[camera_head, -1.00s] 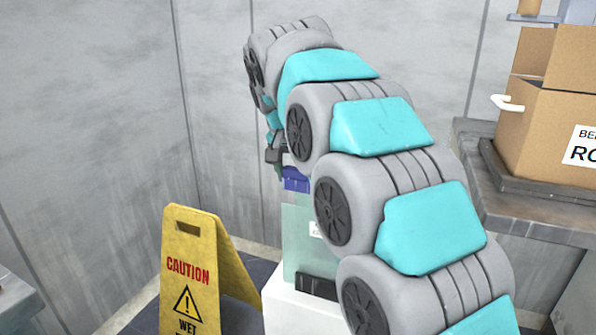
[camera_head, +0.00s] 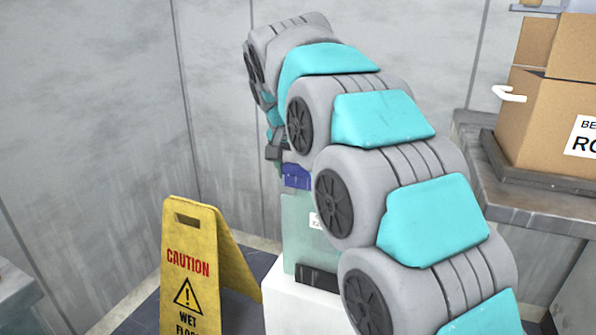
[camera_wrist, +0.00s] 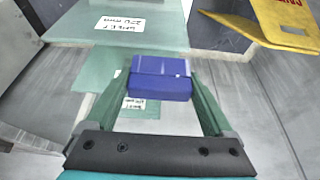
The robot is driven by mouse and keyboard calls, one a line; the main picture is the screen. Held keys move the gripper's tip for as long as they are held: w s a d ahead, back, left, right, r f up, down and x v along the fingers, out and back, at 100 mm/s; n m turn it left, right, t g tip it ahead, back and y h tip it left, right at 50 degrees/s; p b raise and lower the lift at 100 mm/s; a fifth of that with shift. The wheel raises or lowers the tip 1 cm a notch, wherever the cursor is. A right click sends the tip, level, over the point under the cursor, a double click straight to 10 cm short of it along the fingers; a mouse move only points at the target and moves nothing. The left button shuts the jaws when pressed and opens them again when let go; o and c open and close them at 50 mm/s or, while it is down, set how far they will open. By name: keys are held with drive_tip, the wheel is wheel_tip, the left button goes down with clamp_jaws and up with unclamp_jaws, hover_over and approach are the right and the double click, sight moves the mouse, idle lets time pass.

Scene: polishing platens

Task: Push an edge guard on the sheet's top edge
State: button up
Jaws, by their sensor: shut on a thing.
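The edge guard is a small blue block (camera_head: 297,177). It also shows in the wrist view (camera_wrist: 160,82), held between the two green fingers of my gripper (camera_wrist: 160,92). The sheet is a pale green, see-through panel (camera_head: 297,240) with a white label, standing upright in a black holder (camera_head: 316,279). In the head view the guard appears at the sheet's top edge. I cannot tell whether it is seated on the edge or just above it. My arm hides the sheet's right side.
A yellow caution sign (camera_head: 187,262) stands left of the sheet. A white stand (camera_head: 290,310) carries the holder. Cardboard boxes (camera_head: 550,125) sit on a grey bench (camera_head: 540,215) at the right. Grey walls (camera_head: 90,110) stand behind.

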sight(297, 182)
drive_tip(key=shift+s+f+b, duration=0.1)
drive_tip(key=shift+f+b, duration=1.1)
drive_tip(key=shift+f, duration=0.6)
idle(1.9)
drive_tip(key=o, duration=1.1)
drive_tip(key=shift+c, duration=0.2)
drive_tip(key=v, duration=0.8)
